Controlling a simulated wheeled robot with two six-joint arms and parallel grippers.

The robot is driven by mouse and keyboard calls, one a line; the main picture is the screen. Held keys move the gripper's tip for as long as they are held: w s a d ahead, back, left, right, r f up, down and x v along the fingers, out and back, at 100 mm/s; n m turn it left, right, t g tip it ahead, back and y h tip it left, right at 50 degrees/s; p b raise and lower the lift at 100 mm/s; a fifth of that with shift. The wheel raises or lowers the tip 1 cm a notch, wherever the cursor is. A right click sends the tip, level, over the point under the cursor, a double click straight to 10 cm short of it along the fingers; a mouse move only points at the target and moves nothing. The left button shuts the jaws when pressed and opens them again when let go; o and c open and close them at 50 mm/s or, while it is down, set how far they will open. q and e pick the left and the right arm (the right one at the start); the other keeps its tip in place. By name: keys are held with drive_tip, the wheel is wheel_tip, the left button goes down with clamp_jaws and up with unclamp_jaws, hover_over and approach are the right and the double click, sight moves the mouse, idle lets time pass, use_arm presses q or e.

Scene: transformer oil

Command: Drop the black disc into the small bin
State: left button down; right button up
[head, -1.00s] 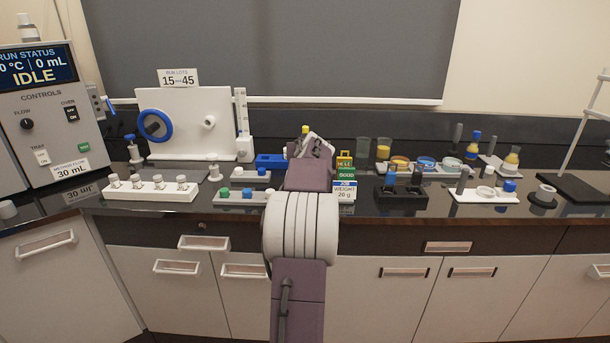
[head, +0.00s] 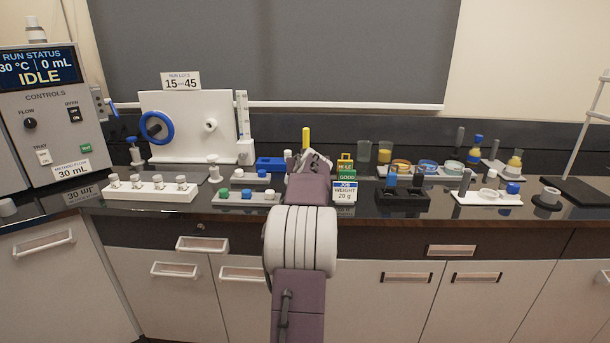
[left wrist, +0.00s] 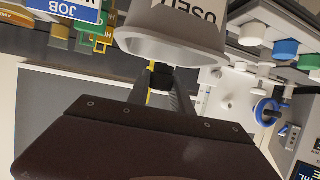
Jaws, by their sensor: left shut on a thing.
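My left arm comes up from the bottom middle of the head view, and its gripper (head: 308,158) is at the counter, partly hidden by its own wrist. A slim yellow upright piece (head: 306,138) rises at the gripper. In the left wrist view the fingers (left wrist: 161,78) are shut on a small dark piece, with a yellow strip (left wrist: 150,97) behind it. I cannot tell whether the dark piece is the black disc. A white bin marked USED (left wrist: 172,38) shows upside down right by the fingertips; my arm hides it in the head view. My right gripper is not in view.
A green GOOD holder (head: 347,173), a yellow holder (head: 345,159) and a blue-and-white JOB WEIGHT card (head: 344,191) stand close right of the gripper. A tray of coloured knobs (head: 233,196) is to the left. A black stand (head: 402,203) is further right.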

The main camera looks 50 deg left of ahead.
use_arm(q)
drive_tip(key=c, duration=1.1)
unclamp_jaws()
drive_tip(key=shift+o, duration=0.2)
drive_tip(key=b+v, duration=0.1)
drive_tip(key=v, duration=0.8)
